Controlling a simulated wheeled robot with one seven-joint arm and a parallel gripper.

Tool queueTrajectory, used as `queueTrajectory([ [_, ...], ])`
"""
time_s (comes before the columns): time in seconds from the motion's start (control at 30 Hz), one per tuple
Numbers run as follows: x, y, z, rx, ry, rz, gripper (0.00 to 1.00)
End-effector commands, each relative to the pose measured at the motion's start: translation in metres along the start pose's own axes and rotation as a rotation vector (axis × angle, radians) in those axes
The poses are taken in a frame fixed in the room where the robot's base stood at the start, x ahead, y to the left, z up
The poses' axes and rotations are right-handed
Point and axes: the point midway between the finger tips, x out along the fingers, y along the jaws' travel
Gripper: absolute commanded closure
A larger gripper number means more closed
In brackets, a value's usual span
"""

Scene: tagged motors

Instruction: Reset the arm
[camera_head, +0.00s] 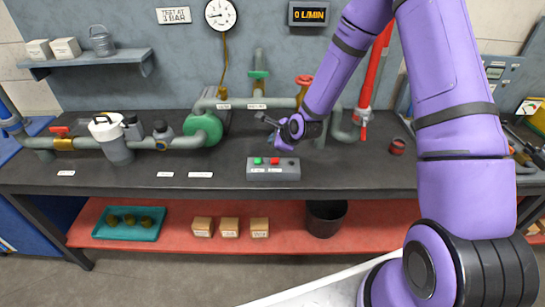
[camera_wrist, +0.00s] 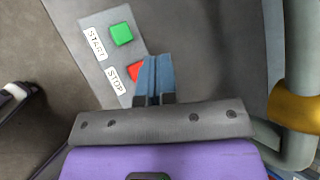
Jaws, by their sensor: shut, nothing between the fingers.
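My purple arm reaches over the dark bench in the head view. My gripper (camera_head: 268,119) is above the bench, behind and above the grey button box (camera_head: 273,174) in the picture. In the wrist view my gripper (camera_wrist: 155,62) has its blue fingers together with nothing held. The fingertips overlap the edge of the button box (camera_wrist: 97,40) in that view, partly covering the red STOP button (camera_wrist: 134,70). The green START button (camera_wrist: 121,34) is in full view. I cannot tell whether the fingers touch the box.
Pipes with a green pump (camera_head: 203,130), a white jug (camera_head: 110,138) and a red-handled valve (camera_head: 304,84) line the back of the bench. A small red item (camera_head: 397,146) lies at right. The bench front (camera_head: 120,182) is mostly clear. A bin (camera_head: 326,218) stands on the lower shelf.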

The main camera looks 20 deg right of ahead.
Motion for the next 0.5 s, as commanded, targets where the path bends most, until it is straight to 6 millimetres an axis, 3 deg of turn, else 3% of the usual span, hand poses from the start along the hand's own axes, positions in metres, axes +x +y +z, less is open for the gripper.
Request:
queueTrajectory([
  [0.27, -0.007, -0.005, 0.003, -0.039, 0.009, 0.001, 1.00],
  [0.37, -0.022, -0.014, 0.008, -0.128, 0.031, 0.008, 1.00],
  [0.5, -0.058, -0.030, 0.019, -0.315, 0.081, 0.028, 1.00],
])
